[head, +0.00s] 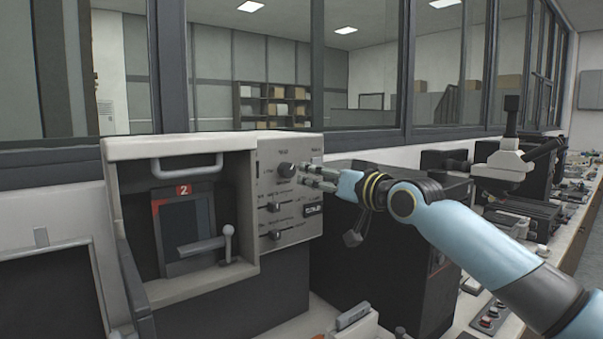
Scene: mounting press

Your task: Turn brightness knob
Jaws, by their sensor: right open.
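The mounting press (180,148) is a beige and dark box at the left centre. Its control panel (301,235) faces me on the right side of the opening. A round dark knob (286,170) sits near the top of the panel, with two slider-like controls (272,207) below it. The labels are too small to read, so I cannot tell which control is for brightness. My right gripper (304,176) is open, with its fingers pointing left just right of the round knob. I cannot tell whether they touch it. My left gripper is not in view.
A lever (228,243) and a handle (187,168) are in the press opening. A dark box (385,255) stands right of the press, under my right arm. A microscope-like device (504,160) and small parts are on the bench at right. Windows line the back.

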